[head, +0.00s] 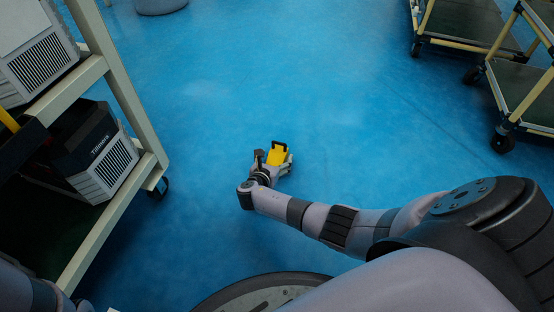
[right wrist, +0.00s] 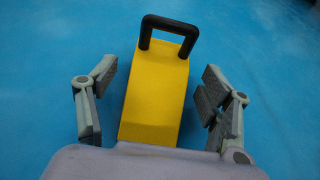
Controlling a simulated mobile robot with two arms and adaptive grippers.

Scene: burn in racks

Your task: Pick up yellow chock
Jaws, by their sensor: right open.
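The yellow chock (head: 277,156) lies on the blue floor in the middle of the head view. It is a yellow wedge with a black handle at its far end. My right gripper (head: 272,165) is down at the chock, and its hand hides part of it. In the right wrist view the chock (right wrist: 156,92) stands between the two spread fingers of my right gripper (right wrist: 160,105). Blue floor shows between each finger and the chock's sides, so the fingers look apart from it. The chock's near end is hidden behind the hand. My left gripper is not in view.
A beige rack (head: 128,85) with grey boxed units (head: 102,150) stands at the left, on castors. Wheeled carts (head: 520,90) stand at the upper right. A grey round object (head: 160,5) is at the top edge. The blue floor (head: 270,70) around the chock is clear.

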